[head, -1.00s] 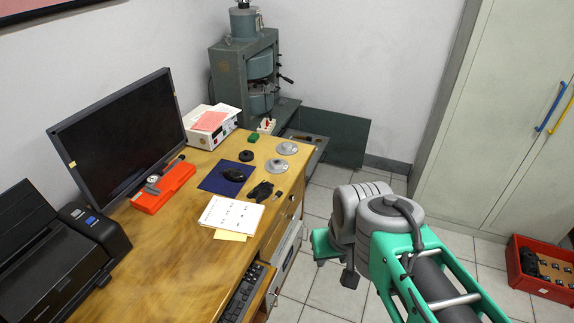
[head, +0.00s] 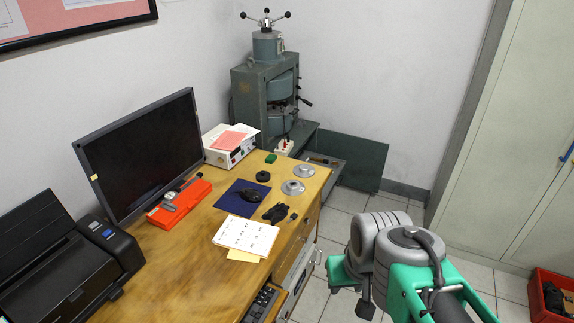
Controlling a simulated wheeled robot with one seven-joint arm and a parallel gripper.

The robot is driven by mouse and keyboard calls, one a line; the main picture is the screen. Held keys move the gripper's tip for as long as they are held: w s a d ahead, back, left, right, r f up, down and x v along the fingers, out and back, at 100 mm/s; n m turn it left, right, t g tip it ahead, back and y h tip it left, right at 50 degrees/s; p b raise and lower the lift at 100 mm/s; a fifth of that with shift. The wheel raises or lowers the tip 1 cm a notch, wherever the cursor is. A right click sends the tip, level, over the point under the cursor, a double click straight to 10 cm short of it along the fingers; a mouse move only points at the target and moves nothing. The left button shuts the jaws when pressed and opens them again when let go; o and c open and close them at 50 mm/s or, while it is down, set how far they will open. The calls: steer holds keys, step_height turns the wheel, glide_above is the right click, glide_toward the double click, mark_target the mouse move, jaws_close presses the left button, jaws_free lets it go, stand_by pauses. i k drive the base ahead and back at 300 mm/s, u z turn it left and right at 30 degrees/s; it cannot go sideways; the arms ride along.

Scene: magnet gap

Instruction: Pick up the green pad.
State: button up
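The green pad (head: 271,158) is a small dark green block lying on the wooden desk (head: 190,265), near its far end. It sits beside the white power box and behind a small black ring. My arm, grey and green, is at the lower right of the head view, over the floor to the right of the desk and well apart from the pad. Its green and dark end parts show there, but I cannot make out gripper fingers, so I cannot tell whether it is open or shut.
Near the pad are a black ring (head: 263,176), two metal discs (head: 304,170) (head: 293,187), a white socket strip (head: 285,147) and a white power box (head: 228,150). A blue mat (head: 238,199), black gloves (head: 275,212), papers (head: 246,236) and a monitor (head: 143,150) occupy the desk. A grey magnet machine (head: 268,95) stands behind.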

mark_target(271, 158)
steer(key=z, duration=0.05)
steer(key=k, duration=0.5)
steer(key=z, duration=0.6)
steer(key=i, duration=4.9)
steer(key=u, duration=5.95)
